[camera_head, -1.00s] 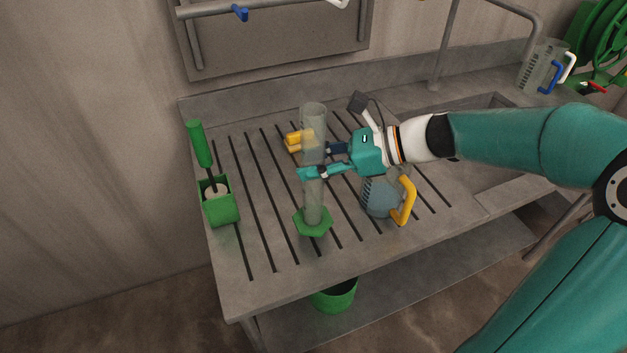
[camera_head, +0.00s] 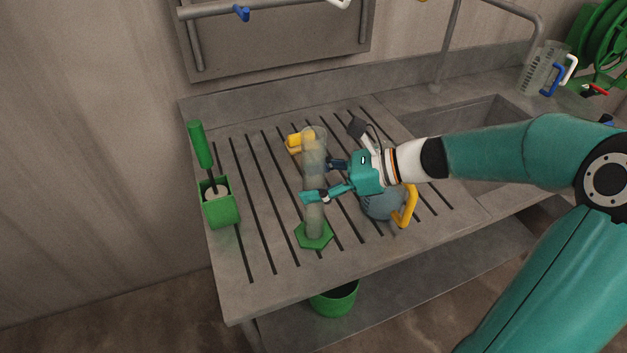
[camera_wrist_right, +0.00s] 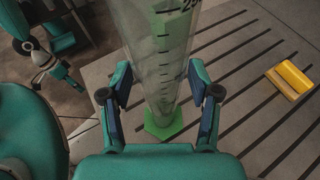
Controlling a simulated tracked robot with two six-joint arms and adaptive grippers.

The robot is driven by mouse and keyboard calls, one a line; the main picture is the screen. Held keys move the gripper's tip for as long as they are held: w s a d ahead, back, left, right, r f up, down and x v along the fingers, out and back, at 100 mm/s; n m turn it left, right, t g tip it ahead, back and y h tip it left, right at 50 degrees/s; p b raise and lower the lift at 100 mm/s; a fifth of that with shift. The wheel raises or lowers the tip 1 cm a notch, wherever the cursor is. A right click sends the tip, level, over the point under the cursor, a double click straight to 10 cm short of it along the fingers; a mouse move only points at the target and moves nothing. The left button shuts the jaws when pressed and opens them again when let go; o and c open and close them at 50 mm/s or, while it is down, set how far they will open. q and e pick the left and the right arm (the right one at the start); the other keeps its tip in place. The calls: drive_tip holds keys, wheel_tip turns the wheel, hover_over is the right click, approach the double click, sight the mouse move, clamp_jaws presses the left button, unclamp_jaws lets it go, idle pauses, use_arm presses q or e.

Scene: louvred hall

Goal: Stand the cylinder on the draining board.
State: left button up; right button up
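The cylinder (camera_head: 314,147) is a tall clear measuring cylinder with a green hexagonal foot. It is upright over the front middle of the slotted draining board (camera_head: 285,283). I cannot tell whether its foot touches the board. My right gripper (camera_head: 318,180) is shut around the cylinder's middle, coming from the right. In the right wrist view, the graduated cylinder (camera_wrist_right: 162,50) stands between the two fingers of the gripper (camera_wrist_right: 158,76). My left gripper is outside the head view; what looks like it (camera_wrist_right: 55,70) shows small at the left of the wrist view, its opening unclear.
A green brush holder (camera_head: 219,208) stands at the board's left. A yellow block (camera_head: 294,142) lies behind the cylinder. A jug with a yellow handle (camera_head: 409,206) stands close at right, below my gripper. The sink (camera_head: 475,120) is further right. A green bucket (camera_head: 335,300) is underneath.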

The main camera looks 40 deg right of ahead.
drive_tip(key=shift+r, duration=0.2)
drive_tip(key=shift+s+d, duration=0.15)
drive_tip(key=shift+d, duration=0.1)
drive_tip(key=v, duration=1.1)
drive_tip(key=shift+s+r, duration=0.15)
drive_tip(key=shift+s, duration=0.05)
